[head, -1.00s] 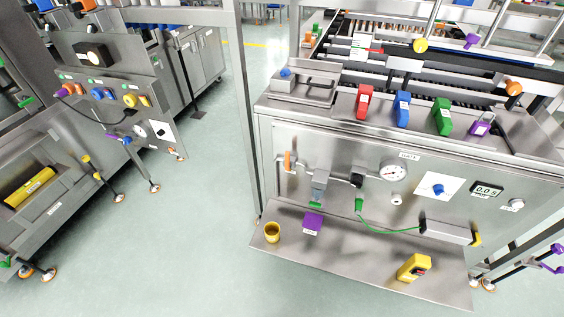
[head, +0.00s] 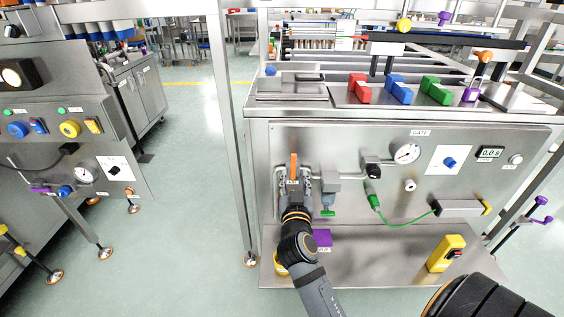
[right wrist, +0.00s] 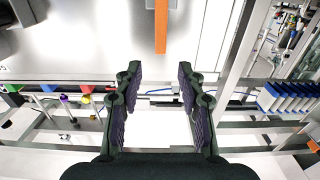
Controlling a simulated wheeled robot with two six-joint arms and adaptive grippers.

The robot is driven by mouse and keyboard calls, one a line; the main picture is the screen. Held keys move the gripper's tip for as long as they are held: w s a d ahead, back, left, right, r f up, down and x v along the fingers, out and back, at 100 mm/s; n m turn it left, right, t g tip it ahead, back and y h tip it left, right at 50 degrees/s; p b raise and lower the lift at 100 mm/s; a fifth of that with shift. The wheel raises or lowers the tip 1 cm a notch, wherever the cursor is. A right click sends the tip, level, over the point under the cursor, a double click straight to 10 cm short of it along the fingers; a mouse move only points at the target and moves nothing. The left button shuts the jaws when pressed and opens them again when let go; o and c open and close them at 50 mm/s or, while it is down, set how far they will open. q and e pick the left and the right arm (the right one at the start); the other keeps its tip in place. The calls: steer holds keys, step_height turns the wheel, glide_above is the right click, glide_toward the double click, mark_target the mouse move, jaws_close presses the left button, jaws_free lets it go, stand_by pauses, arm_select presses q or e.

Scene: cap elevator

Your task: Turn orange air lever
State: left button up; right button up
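The orange air lever (head: 294,165) stands upright on the pipework at the left of the grey panel. My right gripper (head: 295,178) is at the lever's lower part in the head view, with its fingers spread to either side. In the right wrist view the lever (right wrist: 161,25) lines up with the gap between the open fingers (right wrist: 160,75), and its visible end lies just past the fingertips. No finger visibly touches it. The gripper hides the lever's base and valve. My left gripper is not in view.
A pressure gauge (head: 406,153) and a green plug with cable (head: 373,200) are right of the lever. Below, a shelf (head: 380,262) holds a purple block (head: 322,239) and a yellow box (head: 446,253). A yellow cup (head: 281,264) is partly hidden by my arm.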

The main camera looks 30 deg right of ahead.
mark_target(294, 159)
steer(key=x, duration=1)
steer(key=shift+w+p, duration=0.1)
steer(key=shift+p, duration=0.3)
jaws_close()
